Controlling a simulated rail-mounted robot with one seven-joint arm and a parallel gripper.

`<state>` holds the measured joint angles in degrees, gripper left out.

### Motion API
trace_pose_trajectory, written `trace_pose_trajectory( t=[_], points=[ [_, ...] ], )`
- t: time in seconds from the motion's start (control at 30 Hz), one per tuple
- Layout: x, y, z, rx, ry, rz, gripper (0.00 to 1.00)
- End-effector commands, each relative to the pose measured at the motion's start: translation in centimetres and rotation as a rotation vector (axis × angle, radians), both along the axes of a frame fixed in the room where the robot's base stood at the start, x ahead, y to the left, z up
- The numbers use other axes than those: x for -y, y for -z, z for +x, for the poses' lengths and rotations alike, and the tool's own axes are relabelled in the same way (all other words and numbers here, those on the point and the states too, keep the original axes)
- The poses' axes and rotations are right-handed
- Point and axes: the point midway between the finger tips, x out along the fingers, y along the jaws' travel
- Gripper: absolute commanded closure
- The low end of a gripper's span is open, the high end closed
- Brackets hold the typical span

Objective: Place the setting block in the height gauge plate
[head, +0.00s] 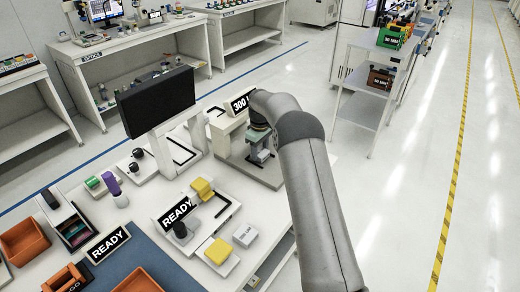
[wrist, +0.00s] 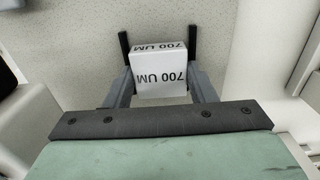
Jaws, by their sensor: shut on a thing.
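The setting block (wrist: 159,73) is a white block marked "700 UM". In the wrist view it sits between the two grey fingers of my gripper (wrist: 160,78), which is shut on it. In the head view my gripper (head: 262,152) is partly hidden by my arm. It is low over the grey plate (head: 238,168) of the gauge stand with the "300" display (head: 240,103). The speckled plate surface (wrist: 75,60) lies below the block in the wrist view. I cannot tell whether the block touches it.
A white block (head: 245,235), yellow blocks (head: 201,188) (head: 218,250) and a "READY" sign (head: 177,212) stand nearer on the bench. A black monitor (head: 156,98) stands left of the gauge.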

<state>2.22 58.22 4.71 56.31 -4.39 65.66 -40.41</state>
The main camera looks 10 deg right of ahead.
Motion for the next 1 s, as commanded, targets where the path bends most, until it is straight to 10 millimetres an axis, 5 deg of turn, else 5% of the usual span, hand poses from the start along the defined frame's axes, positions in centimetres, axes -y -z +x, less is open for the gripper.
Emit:
trace_pose_trajectory(
  t=[0.43, 0.47, 0.53, 0.8, 1.0],
  points=[
    [0.0, 1.0, 0.0, 0.003, 0.0, 0.0, 0.81],
    [0.0, 0.9, 0.0, 0.001, 0.0, 0.0, 0.41],
    [0.0, 0.9, 0.0, 0.001, 0.0, 0.0, 0.28],
    [0.0, 0.8, 0.0, 0.001, 0.0, 0.001, 0.28],
    [0.0, -1.3, 0.1, 0.005, 0.0, 0.0, 0.28]
  ],
)
